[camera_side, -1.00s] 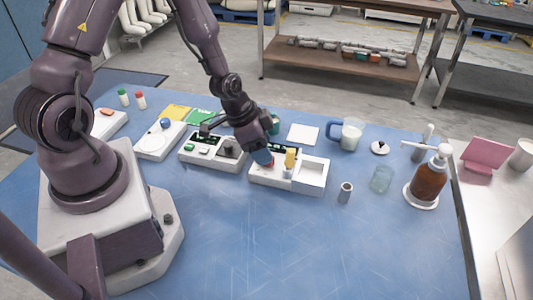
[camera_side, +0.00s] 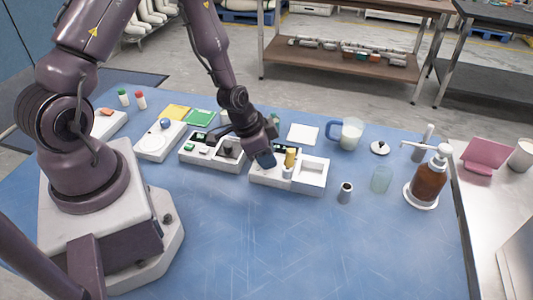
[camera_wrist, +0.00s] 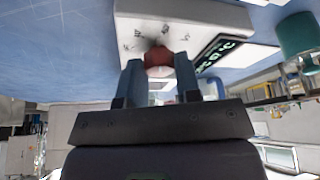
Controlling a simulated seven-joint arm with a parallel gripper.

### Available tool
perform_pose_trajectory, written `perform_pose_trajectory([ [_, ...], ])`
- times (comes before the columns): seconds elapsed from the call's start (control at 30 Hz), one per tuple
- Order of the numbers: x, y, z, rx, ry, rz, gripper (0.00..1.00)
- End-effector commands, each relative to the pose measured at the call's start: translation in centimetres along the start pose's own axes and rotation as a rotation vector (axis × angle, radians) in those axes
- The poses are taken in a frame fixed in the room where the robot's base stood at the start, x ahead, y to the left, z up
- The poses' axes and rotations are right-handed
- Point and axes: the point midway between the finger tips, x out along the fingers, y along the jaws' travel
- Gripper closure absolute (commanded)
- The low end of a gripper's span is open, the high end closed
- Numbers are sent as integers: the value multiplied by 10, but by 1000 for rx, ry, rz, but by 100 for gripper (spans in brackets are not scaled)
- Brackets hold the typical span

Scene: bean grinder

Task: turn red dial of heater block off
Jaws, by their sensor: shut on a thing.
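The heater block (camera_side: 264,182) is a white box near the middle of the blue table, and its white face also shows in the wrist view (camera_wrist: 180,22). Its red dial (camera_wrist: 158,58) lies between my fingertips in the wrist view. A dark display with green characters including °C (camera_wrist: 214,52) is beside the dial. My gripper (camera_side: 266,160) points down at the left part of the block, with its fingers shut on the dial. It also shows in the wrist view (camera_wrist: 159,72). In the side view the dial is hidden behind the fingers.
A yellow item (camera_side: 291,156) stands close right of my gripper, beside an open white compartment (camera_side: 311,176). A white block with controls (camera_side: 205,160) is to the left. A metal cylinder (camera_side: 345,192), glass (camera_side: 381,179) and mug (camera_side: 348,135) stand right. The front table is clear.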

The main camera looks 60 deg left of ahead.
Motion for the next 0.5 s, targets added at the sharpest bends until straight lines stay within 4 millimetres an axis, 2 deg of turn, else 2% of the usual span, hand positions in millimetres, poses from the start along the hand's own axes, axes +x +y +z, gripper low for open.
perform_pose_trajectory([
  [0.23, 0, 1, 0, -69, -2, -29, 92],
  [0.5, 0, 2, 0, -239, -1, -101, 92],
])
